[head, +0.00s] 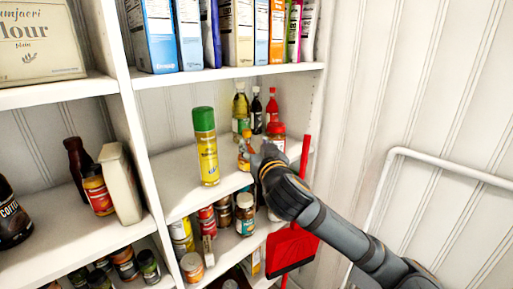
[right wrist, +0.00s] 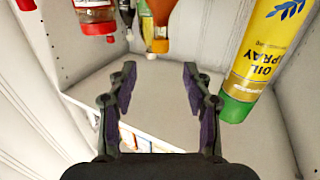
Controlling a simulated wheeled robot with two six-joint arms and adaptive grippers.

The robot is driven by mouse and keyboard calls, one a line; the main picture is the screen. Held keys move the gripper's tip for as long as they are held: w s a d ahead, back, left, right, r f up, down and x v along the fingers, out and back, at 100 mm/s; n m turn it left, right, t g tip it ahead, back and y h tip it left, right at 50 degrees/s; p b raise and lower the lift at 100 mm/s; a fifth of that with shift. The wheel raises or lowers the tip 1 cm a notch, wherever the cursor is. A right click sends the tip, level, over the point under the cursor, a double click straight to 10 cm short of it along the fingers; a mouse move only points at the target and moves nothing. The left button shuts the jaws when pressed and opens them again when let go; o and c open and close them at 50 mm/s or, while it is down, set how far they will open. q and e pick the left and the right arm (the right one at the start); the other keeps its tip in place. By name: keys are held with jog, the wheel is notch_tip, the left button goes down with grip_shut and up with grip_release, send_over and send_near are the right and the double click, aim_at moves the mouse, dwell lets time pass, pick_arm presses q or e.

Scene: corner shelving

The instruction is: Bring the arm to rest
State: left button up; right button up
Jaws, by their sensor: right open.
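My right gripper (head: 264,158) reaches in from the lower right in the head view, at the front of the middle shelf (head: 178,198). In the right wrist view my right gripper (right wrist: 158,82) is open, with nothing between its fingers. A yellow oil spray can (head: 207,150) with a green cap stands to its left; the can also shows in the right wrist view (right wrist: 262,55). A red-capped jar (head: 276,129) and a small orange bottle (head: 244,150) stand close by the gripper, partly hidden in the head view. My left gripper is not in view.
Boxes (head: 238,35) fill the shelf above, and jars and cans (head: 245,214) the one below. A red dustpan (head: 290,248) and a white rail (head: 440,163) are near my right arm.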

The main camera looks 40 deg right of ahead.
jog(key=shift+s+a, duration=0.2)
jog(key=shift+s, duration=0.2)
